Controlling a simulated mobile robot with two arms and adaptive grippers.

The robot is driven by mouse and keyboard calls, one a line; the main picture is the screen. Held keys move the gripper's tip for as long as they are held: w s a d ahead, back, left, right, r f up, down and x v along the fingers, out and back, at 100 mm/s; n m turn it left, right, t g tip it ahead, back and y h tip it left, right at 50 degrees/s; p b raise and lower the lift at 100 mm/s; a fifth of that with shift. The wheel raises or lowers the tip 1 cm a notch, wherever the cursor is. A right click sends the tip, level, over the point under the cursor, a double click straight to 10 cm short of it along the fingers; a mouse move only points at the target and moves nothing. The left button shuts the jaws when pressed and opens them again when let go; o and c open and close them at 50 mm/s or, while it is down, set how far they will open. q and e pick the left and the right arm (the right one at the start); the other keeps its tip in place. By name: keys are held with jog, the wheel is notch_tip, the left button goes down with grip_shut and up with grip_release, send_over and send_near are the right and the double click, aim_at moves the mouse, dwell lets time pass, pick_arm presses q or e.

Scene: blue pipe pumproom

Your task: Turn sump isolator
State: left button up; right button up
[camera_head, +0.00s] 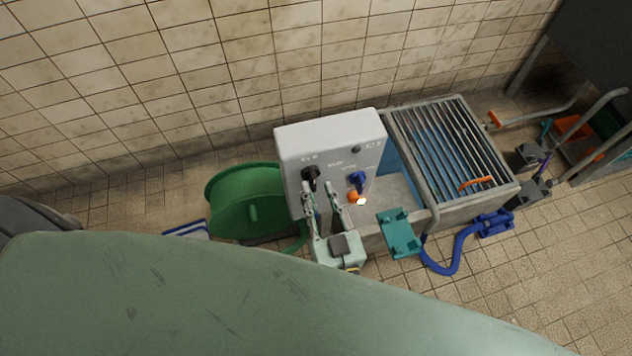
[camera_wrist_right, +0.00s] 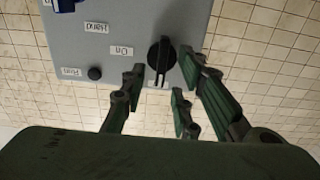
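A pale grey control box (camera_head: 330,137) stands by the tiled wall. The isolator, a black rotary knob (camera_head: 310,174), is on the left of its front face. The knob also shows in the wrist view (camera_wrist_right: 160,56), with an "On" label (camera_wrist_right: 121,50) beside it. My right gripper (camera_head: 320,188) is open in front of the box. In the wrist view its fingers (camera_wrist_right: 162,72) lie on either side of the knob, which is nearer the right-hand finger. Contact cannot be told. My left gripper is not in view.
A blue knob (camera_head: 357,179) and an orange lit button (camera_head: 356,198) are right of the isolator. A green hose reel (camera_head: 236,211) stands left. A grated sump (camera_head: 425,130), a teal bracket (camera_head: 400,240) and a blue hose (camera_head: 452,258) are right.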

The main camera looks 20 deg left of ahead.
aim_at(315, 184)
jog(key=x, duration=0.3)
jog(key=shift+a, duration=0.15)
grip_shut()
